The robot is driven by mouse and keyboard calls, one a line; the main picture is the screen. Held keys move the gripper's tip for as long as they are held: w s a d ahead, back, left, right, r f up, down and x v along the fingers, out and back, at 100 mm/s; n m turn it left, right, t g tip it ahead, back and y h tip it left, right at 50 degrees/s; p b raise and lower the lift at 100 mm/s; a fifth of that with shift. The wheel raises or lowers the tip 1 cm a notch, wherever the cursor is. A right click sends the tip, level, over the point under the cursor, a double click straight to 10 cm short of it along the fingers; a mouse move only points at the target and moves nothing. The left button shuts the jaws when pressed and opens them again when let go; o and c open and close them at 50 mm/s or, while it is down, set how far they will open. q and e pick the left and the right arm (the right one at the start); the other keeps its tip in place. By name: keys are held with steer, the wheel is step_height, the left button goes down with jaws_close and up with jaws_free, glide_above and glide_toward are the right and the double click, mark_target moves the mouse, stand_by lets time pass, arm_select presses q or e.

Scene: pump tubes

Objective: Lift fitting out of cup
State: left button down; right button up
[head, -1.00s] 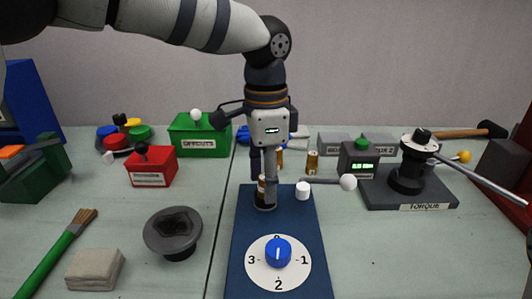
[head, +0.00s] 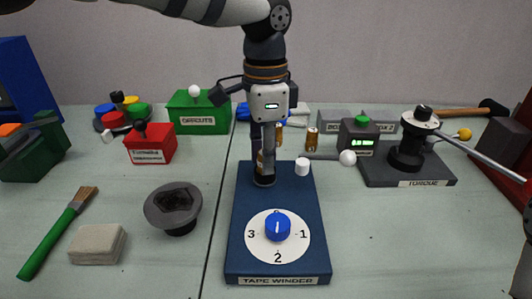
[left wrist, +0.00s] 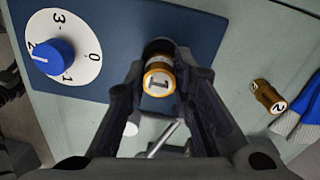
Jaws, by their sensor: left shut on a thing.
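A brass fitting (left wrist: 158,80) with a pale end marked 1 sits between my left gripper's fingers in the left wrist view. In the head view my left gripper (head: 265,163) points straight down, shut on this fitting. The fitting's lower end is at the small dark cup (head: 264,181) on the blue tape winder board (head: 243,210); the cup's dark rim (left wrist: 158,46) also shows in the left wrist view. Whether the fitting's bottom is clear of the cup I cannot tell. The fingers hide part of the fitting. My right gripper is not in view.
A white peg (head: 302,167) and a blue knob (head: 278,227) are on the board. A white-balled lever (head: 347,157) lies close to the right. Another brass fitting (head: 312,138) stands behind. A grey hex-holed piece (head: 173,206) is at left. The right foreground is clear.

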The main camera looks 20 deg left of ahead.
arm_select(q)
step_height(320, 180, up, 3)
steer(key=shift+f, duration=0.2)
steer(key=shift+r+p, duration=0.5)
steer(key=shift+r, duration=1.25)
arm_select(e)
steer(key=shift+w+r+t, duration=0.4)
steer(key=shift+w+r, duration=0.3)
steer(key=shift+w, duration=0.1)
arm_select(q)
steer(key=shift+a, duration=0.1)
